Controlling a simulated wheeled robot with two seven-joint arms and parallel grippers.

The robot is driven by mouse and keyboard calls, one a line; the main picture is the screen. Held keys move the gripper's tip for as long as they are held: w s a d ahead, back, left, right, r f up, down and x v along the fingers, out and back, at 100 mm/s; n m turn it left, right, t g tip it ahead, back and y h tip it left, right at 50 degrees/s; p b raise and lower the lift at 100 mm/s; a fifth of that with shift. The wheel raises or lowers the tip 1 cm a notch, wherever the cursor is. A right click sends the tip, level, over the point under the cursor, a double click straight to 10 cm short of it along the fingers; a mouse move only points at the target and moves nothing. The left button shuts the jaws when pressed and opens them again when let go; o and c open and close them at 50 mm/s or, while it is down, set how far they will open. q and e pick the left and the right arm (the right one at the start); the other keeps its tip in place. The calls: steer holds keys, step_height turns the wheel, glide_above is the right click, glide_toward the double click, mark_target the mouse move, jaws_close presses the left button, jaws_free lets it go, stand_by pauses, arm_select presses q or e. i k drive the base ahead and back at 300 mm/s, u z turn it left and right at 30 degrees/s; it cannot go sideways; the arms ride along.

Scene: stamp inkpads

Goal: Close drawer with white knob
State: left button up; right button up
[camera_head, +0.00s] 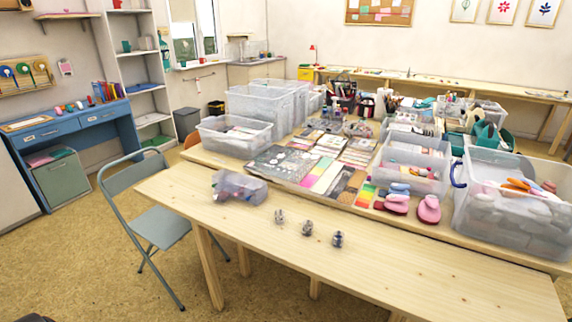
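A blue desk (124,122) stands against the left wall. It has two shallow blue drawers side by side under its top, the left one (24,140) and the right one (62,128), and both look shut. Below them a grey-green drawer (63,182) stands pulled out, with pink and green contents showing at its open top. A small pale mark shows on its front, too small to tell whether it is a white knob. Neither of my grippers is in view.
A folding chair (166,225) stands between the desk and the long wooden table (420,270). Clear bins and craft supplies fill the table's far half. Open brown floor (85,255) lies in front of the desk. A white shelf (122,75) stands beside the desk.

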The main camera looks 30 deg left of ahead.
mark_target(223, 192)
steer(key=u, duration=1.45)
steer(key=k, duration=0.6)
steer(key=z, duration=0.65)
steer(key=i, duration=1.2)
steer(key=z, duration=0.25)
